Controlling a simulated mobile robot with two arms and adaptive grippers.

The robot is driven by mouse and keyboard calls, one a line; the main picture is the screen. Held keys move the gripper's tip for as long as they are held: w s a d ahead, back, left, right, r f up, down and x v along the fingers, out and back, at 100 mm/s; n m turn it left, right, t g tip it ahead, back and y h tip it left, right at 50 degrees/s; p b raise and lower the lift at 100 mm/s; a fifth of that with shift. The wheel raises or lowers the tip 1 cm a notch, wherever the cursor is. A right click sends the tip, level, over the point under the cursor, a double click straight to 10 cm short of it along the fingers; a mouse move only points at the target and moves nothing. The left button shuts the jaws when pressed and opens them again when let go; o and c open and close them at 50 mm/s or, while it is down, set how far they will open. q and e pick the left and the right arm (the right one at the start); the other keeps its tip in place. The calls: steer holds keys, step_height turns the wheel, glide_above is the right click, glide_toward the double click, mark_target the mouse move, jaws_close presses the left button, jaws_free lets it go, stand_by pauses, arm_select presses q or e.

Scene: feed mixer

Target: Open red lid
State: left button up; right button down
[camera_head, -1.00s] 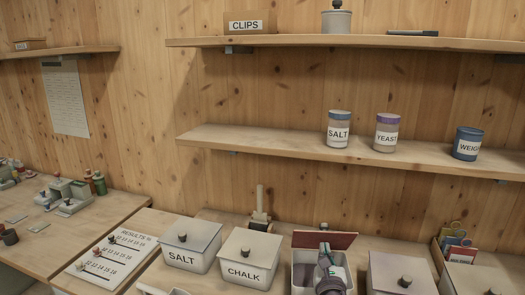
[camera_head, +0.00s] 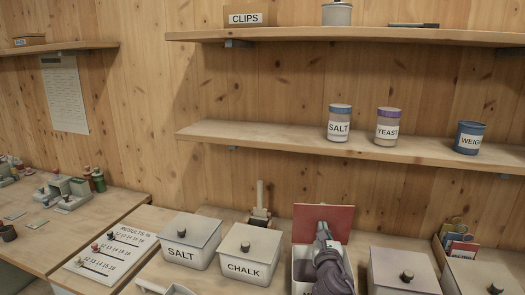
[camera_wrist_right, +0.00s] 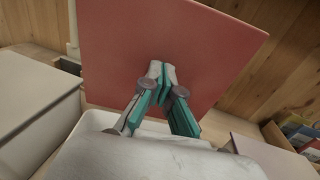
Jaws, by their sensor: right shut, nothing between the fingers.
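The red lid (camera_head: 324,222) stands steeply raised at the back of its white bin (camera_head: 303,266), between the chalk bin and another lidded bin. My right gripper (camera_head: 322,232) is in front of the lid's inner face, over the open bin. In the right wrist view the red lid (camera_wrist_right: 165,50) fills the upper middle. There my right gripper (camera_wrist_right: 163,70) is shut and empty, its fingertips against or very close to the lid's underside. The bin's inside is mostly hidden by my arm. My left gripper is not in view.
Bins labelled SALT (camera_head: 190,242) and CHALK (camera_head: 246,255) stand to the left, and a closed bin (camera_head: 402,272) stands to the right. A shelf (camera_head: 280,140) with jars runs above. A box of coloured cards (camera_head: 458,243) is at the far right.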

steer(key=s+a+p, duration=0.1)
steer(key=s+p, duration=0.4)
steer(key=s, duration=0.3)
steer(key=shift+s, duration=0.4)
stand_by(0.4)
